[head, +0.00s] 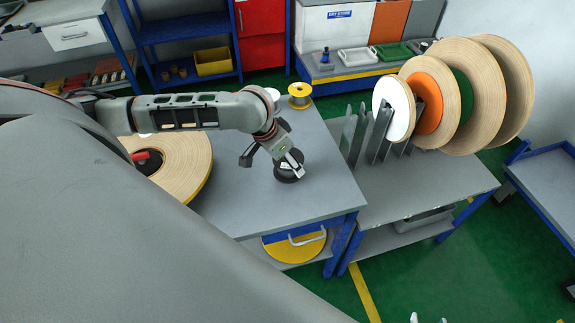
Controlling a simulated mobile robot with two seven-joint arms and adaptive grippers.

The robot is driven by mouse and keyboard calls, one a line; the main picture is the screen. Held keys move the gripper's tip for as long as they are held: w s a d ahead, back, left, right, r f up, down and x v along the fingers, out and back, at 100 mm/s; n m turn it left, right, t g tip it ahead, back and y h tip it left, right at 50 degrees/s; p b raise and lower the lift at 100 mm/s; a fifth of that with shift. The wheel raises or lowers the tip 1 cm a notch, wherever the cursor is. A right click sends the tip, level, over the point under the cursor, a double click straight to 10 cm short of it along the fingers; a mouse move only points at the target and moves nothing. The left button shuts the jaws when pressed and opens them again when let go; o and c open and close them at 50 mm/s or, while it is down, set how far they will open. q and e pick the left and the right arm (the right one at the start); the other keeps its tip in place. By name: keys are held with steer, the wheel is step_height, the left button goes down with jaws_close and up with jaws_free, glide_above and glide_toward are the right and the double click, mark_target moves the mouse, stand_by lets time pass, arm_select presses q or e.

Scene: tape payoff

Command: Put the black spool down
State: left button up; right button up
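The black spool (287,177) is at the right part of the grey bench top in the head view, low at the bench surface. I cannot tell whether it rests fully on it. My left gripper (293,164) reaches down over the spool, and its fingertips overlap the spool's top. The fingers hide part of the spool, so I cannot tell whether they grip it. Two pale tips of my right gripper (428,319) show apart at the bottom edge, away from the spool.
A large tan roll (178,165) lies on the bench at left. A yellow spool (299,92) stands at the back corner. A rack to the right holds several upright discs, including an orange one (429,103). The bench's front (270,205) is clear.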

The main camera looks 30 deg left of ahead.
arm_select(q)
step_height(320, 180, down, 2)
steer(key=shift+f, duration=0.1)
steer(key=o, duration=1.4)
steer(key=shift+f, duration=0.1)
steer(key=shift+o, duration=0.2)
steer(key=shift+a+r, duration=0.1)
steer(key=shift+r, duration=0.15)
steer(key=p+v, duration=0.2)
steer(key=v, duration=0.9)
steer(key=shift+s+r, duration=0.25)
steer(key=shift+r, duration=0.1)
